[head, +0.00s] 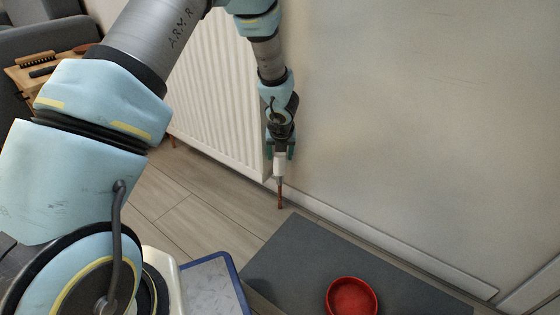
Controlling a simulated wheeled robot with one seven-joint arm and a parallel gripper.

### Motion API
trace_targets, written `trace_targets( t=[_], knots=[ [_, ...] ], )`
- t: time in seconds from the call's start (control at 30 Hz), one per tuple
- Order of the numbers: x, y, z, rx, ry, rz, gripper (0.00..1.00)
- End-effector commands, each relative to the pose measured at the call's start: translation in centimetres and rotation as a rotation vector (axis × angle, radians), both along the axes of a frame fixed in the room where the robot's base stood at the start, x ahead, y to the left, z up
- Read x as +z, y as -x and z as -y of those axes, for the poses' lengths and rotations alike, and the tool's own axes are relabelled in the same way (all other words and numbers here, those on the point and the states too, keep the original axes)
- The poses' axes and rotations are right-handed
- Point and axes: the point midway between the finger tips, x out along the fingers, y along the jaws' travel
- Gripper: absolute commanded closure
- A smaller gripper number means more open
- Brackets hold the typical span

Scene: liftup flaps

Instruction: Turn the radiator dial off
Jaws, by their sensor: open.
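The white ribbed radiator (215,95) hangs on the wall behind my arm. Its white dial (280,165) is at the lower right end of the radiator, above a copper-coloured pipe (281,193) that runs to the floor. My gripper (280,152) points down at the dial, with its fingers on either side of the dial's upper part. The fingers are open. I cannot tell whether they touch the dial. The top of the dial is hidden by my gripper.
A dark grey mat (300,262) with a red bowl (352,297) lies on the floor at the lower right. A blue-edged grey item (214,285) is beside my base. A wooden table (35,72) and grey sofa (45,38) stand at left. Bare wall is at right.

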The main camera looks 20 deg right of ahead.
Motion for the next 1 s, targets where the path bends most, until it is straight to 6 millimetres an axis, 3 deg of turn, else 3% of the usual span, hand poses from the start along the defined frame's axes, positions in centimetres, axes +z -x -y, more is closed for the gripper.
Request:
trace_targets(
  t=[0.4,0.9,1.0],
  knots=[
    [-0.84,-0.36,0.15,0.000,0.000,0.000,0.37],
    [-0.82,-0.35,0.13,0.000,0.000,0.000,0.93],
    [-0.82,-0.35,0.12,0.000,0.000,0.000,1.00]
  ],
)
